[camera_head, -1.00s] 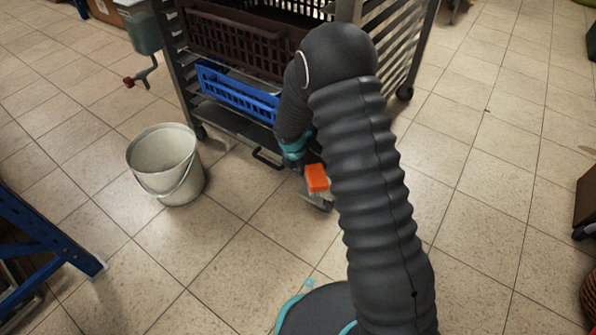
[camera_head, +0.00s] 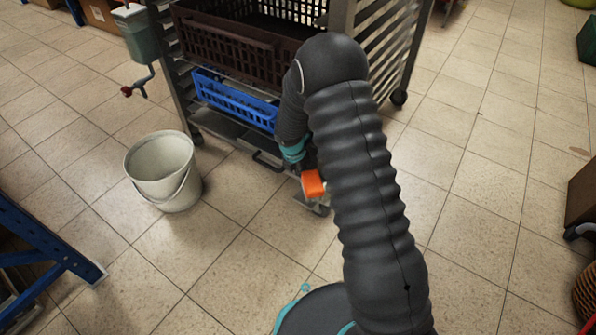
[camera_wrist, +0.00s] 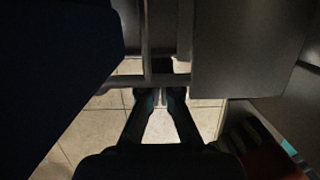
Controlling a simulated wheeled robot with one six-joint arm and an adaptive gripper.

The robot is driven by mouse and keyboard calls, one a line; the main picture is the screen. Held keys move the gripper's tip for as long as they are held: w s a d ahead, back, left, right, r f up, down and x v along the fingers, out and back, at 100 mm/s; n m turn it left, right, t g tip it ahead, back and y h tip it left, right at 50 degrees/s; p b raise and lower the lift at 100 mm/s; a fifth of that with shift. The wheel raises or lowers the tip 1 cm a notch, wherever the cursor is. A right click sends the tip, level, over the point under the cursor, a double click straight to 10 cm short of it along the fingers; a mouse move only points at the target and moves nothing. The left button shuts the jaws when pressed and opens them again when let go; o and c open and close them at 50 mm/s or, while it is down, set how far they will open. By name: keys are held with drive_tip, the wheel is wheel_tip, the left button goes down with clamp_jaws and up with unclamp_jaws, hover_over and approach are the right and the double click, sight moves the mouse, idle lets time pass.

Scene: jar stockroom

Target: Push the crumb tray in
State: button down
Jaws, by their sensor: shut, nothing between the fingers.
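The crumb tray (camera_head: 226,126) is a shallow grey metal tray low in the rack, below a blue crate. Its dark handle (camera_head: 267,162) sticks out at the front, left of my arm. How far the tray stands out is hard to tell, because my arm covers part of the rack's front. My gripper (camera_wrist: 157,98) is shut and empty in the wrist view, pointing at a grey crossbar and dark metal panels close ahead. In the head view its fingers are hidden behind my arm. Whether they touch the tray cannot be told.
The rack (camera_head: 172,72) holds a brown crate (camera_head: 235,55) above the blue crate (camera_head: 235,100). An orange part (camera_head: 312,184) sits by its front caster. A white bucket (camera_head: 163,170) stands to the left, near a blue frame (camera_head: 45,240).

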drive_tip(key=s+a+r+p, duration=0.2)
drive_tip(key=s+a+r, duration=0.2)
drive_tip(key=r, duration=0.5)
drive_tip(key=shift+s+r, duration=0.35)
drive_tip(key=shift+s, duration=0.15)
